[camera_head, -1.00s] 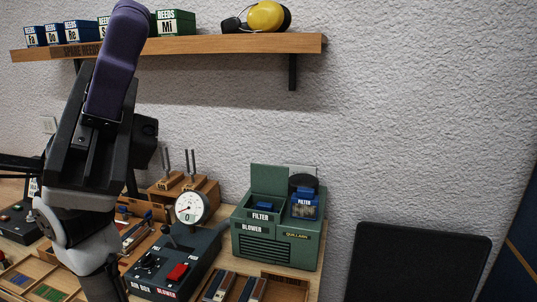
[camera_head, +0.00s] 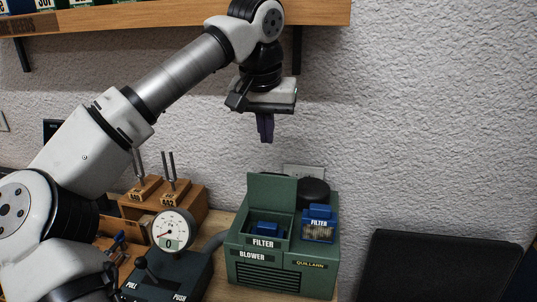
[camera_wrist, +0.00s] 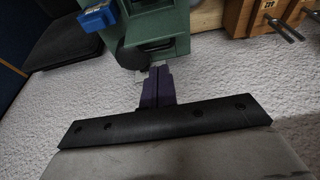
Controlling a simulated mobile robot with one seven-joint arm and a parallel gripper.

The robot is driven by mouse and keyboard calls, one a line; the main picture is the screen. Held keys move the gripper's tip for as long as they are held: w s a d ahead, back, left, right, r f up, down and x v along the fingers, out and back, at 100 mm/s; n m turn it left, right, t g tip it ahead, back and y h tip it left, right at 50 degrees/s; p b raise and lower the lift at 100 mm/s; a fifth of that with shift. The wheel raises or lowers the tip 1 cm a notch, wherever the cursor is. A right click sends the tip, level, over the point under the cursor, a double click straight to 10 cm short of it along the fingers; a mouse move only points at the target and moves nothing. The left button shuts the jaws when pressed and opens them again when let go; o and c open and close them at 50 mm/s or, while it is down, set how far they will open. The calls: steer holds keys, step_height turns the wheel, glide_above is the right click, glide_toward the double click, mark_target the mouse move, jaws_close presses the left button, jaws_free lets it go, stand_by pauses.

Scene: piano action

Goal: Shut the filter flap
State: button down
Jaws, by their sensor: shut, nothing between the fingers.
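The green blower box (camera_head: 285,277) stands on the bench at lower centre. Its filter flap (camera_head: 272,198) stands upright, open, at the back of the filter compartment. A blue filter (camera_head: 266,230) sits inside that compartment. My gripper (camera_head: 265,138) hangs above the blower, pointing down, its purple fingers shut and empty, apart from the flap. The wrist view shows the shut fingers (camera_wrist: 159,70) and part of the green blower (camera_wrist: 172,22) beyond them, upside down.
A second filter (camera_head: 319,225) with a blue top stands on the blower's right part, in front of a black round cap (camera_head: 313,192). A gauge (camera_head: 173,230) and tuning forks (camera_head: 169,165) are at left. The wooden shelf (camera_head: 180,20) runs overhead. Wall space at right is clear.

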steer(key=p, duration=0.2)
glide_toward(273, 189)
steer(key=w+f, duration=0.4)
steer(key=shift+w+f, duration=0.35)
steer(key=shift+s+a+b, duration=0.1)
steer(key=shift+b, duration=0.4)
